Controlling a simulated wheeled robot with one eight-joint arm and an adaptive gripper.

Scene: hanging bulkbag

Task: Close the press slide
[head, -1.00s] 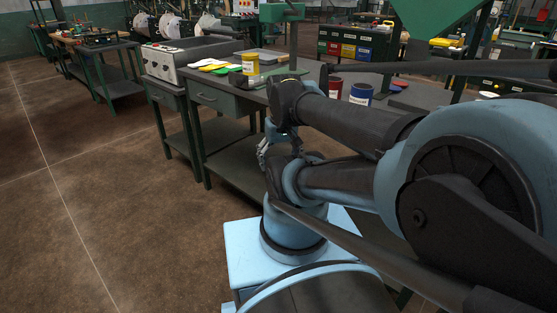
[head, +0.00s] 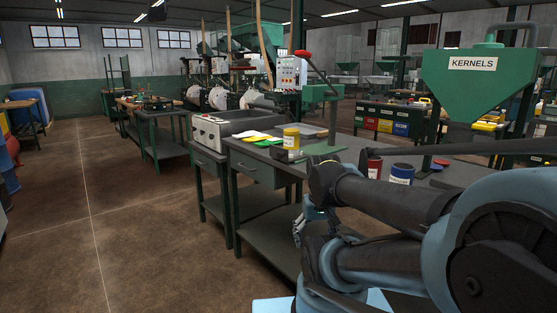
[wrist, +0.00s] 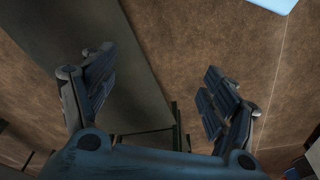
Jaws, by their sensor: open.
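A green bench press (head: 322,95), which may hold the press slide, stands on the dark workbench in the head view. It has a lever with a red knob (head: 302,53) and a flat green base (head: 320,150). I cannot make out which part is the slide or how far open it is. My gripper (wrist: 158,85) is open and empty in the wrist view, over the brown floor and a dark flat surface. In the head view, my gripper (head: 299,230) hangs low beside the workbench's front edge, apart from the press and below it. The press is not visible in the wrist view.
A green KERNELS hopper (head: 475,85) rises at right. The floor at left (head: 140,220) is clear.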

